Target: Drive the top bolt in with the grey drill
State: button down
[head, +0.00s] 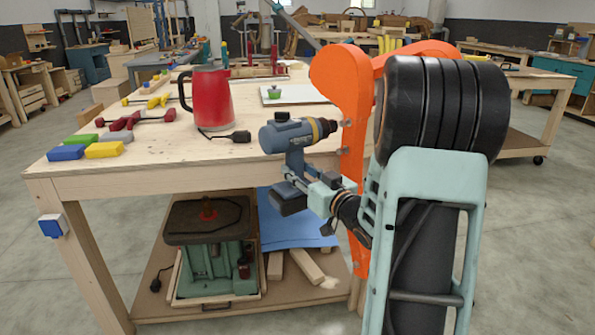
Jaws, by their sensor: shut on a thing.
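The grey drill (287,137) has a blue-grey body and a dark chuck with a yellowish ring. It is upright in front of the workbench. My gripper (306,181) is shut on its handle, with the battery base below. The drill's nose points right at the orange chair form (355,95). The top bolt (347,123) sticks out of the form's left edge, level with the nose and very close to it. I cannot tell whether they touch. Another bolt (341,152) shows just below. My arm hides part of the form.
The wooden workbench (140,185) carries a red kettle-like vessel (211,97), coloured blocks (104,150), hand tools and a pale board with a green item (274,92). A green machine (213,250) stands on its lower shelf. Open floor lies at the left.

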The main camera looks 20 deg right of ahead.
jog(key=shift+w+d+r, duration=0.15)
jog(key=shift+w+d, duration=0.05)
jog(key=shift+d, duration=0.9)
jog(key=shift+w+d+r, duration=0.15)
jog(key=shift+d, duration=0.95)
dwell(3.6)
jog(key=shift+s+a+b, duration=0.2)
jog(key=shift+a+b, duration=0.15)
jog(key=shift+a, duration=1.15)
jog(key=shift+s+a+b, duration=0.2)
jog(key=shift+a+b, duration=0.1)
jog(key=shift+a, duration=1.15)
